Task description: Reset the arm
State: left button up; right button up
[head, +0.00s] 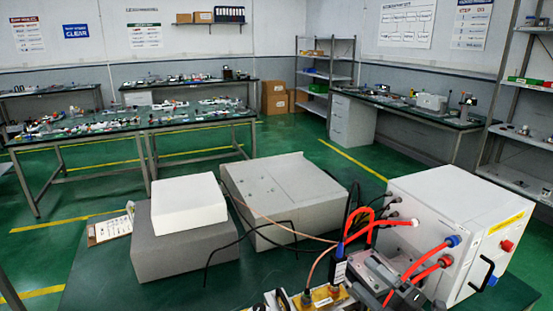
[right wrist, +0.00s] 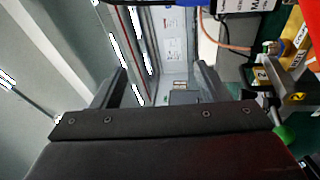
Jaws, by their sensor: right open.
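My right gripper (head: 378,276) is at the lower right of the head view, in front of the white generator box (head: 445,225). In the right wrist view its two dark fingers (right wrist: 160,88) stand wide apart with nothing between them. Red cables with blue and red plugs run from the generator's front past the gripper and partly overlap it. A brass-coloured part (head: 325,297) with cables attached lies just left of the gripper; brass parts also show at the right of the right wrist view (right wrist: 298,60). My left gripper is not in view.
A white box (head: 188,203) rests on a grey block (head: 165,254) at the left of the green table. A larger grey box (head: 283,190) stands in the middle, with loose black cables in front. A clipboard (head: 110,229) lies at the left. Cluttered workbenches and shelves stand behind.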

jog(key=s+d+r+m+t+h, duration=0.2)
jog(key=s+d+m+t+h, duration=0.3)
jog(key=d+m+h, duration=0.7)
jog(key=s+d+f+m+g+h, duration=0.6)
jog(key=s+f+m+g+h, duration=0.15)
jog(key=m, duration=0.35)
jog(key=s+a+f+m+g+y, duration=0.1)
jog(key=s+a+f+g+y, duration=0.2)
jog(key=s+f+g, duration=0.35)
jog(key=s+a+f+m+g+y, duration=0.1)
jog(key=s+a+f+g+y, duration=0.25)
jog(key=s+f, duration=0.6)
jog(key=s+f+g, duration=0.1)
jog(key=s+f, duration=0.2)
jog(key=f, duration=2.1)
jog(key=s+f+g, duration=0.1)
jog(key=s+f, duration=1.3)
jog(key=shift+s+a, duration=0.25)
jog(key=shift+s, duration=0.1)
